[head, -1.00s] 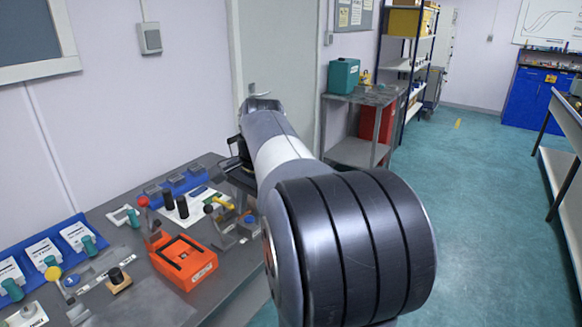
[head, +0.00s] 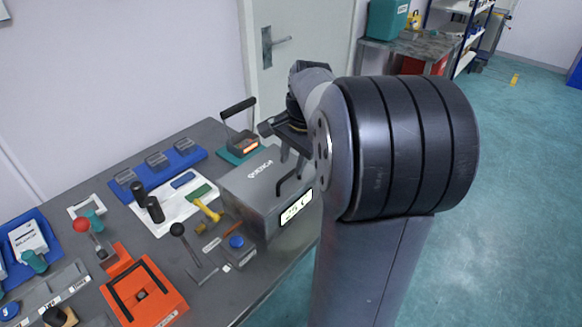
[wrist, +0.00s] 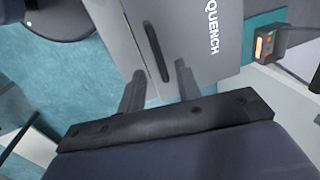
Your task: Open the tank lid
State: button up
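The tank is a grey box (head: 255,192) marked QUENCH on its closed lid, with a lit display on its front. It stands at the table's right end. A black bar handle (head: 291,184) is on the lid's right side. In the wrist view the lid (wrist: 205,50) is at the top, with the handle (wrist: 158,52) running toward my fingers. My gripper (head: 291,158) is above the handle, pointing down. In the wrist view my gripper (wrist: 160,84) is open, its two fingers apart on either side of the handle's line. I see no contact with the handle.
Behind the tank is a small device with a black lever (head: 240,140) and an orange light. Left of the tank are a yellow-headed tool (head: 208,209), a blue-button box (head: 238,246) and an orange tray (head: 146,292). Floor right of the table is free.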

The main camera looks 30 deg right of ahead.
aim_at(290, 174)
jog(key=shift+w+a+f, duration=0.1)
jog(key=shift+f, duration=0.65)
jog(key=shift+w+a+f, duration=0.1)
jog(key=shift+f, duration=0.65)
jog(key=shift+c, duration=0.2)
grip_shut()
